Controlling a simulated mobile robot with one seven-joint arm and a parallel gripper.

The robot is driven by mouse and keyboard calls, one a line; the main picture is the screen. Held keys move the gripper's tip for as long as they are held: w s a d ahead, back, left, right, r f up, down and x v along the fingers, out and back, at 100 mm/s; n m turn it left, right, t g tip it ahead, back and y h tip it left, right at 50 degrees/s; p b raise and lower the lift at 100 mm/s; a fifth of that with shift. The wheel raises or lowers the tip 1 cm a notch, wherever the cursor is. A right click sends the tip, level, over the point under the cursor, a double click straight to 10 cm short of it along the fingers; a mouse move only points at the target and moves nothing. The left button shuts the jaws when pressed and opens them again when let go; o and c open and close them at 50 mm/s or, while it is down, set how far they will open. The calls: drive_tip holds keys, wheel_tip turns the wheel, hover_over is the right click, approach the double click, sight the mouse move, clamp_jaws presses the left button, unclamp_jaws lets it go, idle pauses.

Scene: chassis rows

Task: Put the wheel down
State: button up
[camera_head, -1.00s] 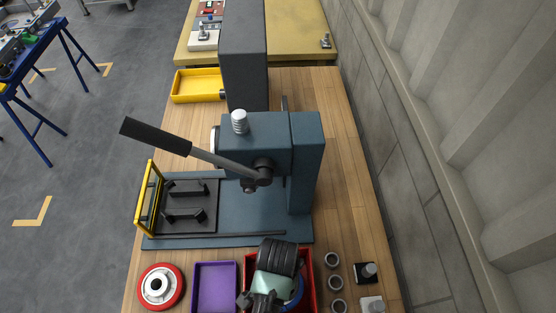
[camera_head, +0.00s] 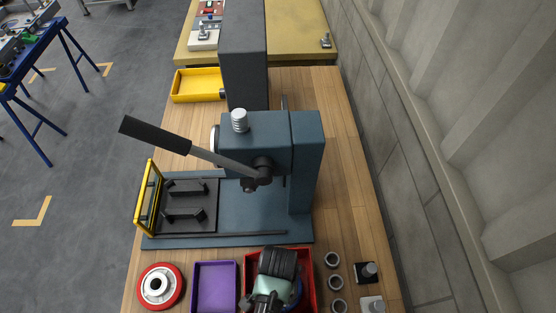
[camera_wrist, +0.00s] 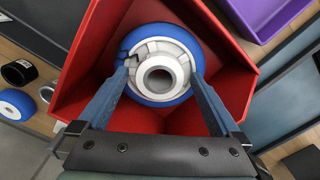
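The wheel, with a blue tyre and a pale grey hub (camera_wrist: 160,75), shows between the two fingers of my gripper (camera_wrist: 162,80) in the wrist view. The fingers press in from both sides, so the gripper looks shut on it. The wheel is over or inside the red bin (camera_wrist: 85,75); whether it touches the floor of the bin cannot be told. In the head view the red bin (camera_head: 308,262) is at the bottom, and my wrist hides most of it. Only a blue sliver of the wheel (camera_head: 298,291) shows there.
A purple tray (camera_head: 214,287) stands left of the red bin, with a red-rimmed wheel (camera_head: 161,286) beyond it. Several metal rings (camera_head: 334,260) lie to the right. A press with a long lever (camera_head: 305,165) stands behind. Another blue wheel (camera_wrist: 16,104) shows in the wrist view.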

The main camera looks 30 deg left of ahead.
drive_tip(key=shift+r, duration=0.1)
wheel_tip(320, 180, up, 12)
idle(0.5)
drive_tip(key=shift+r, duration=0.1)
idle(0.4)
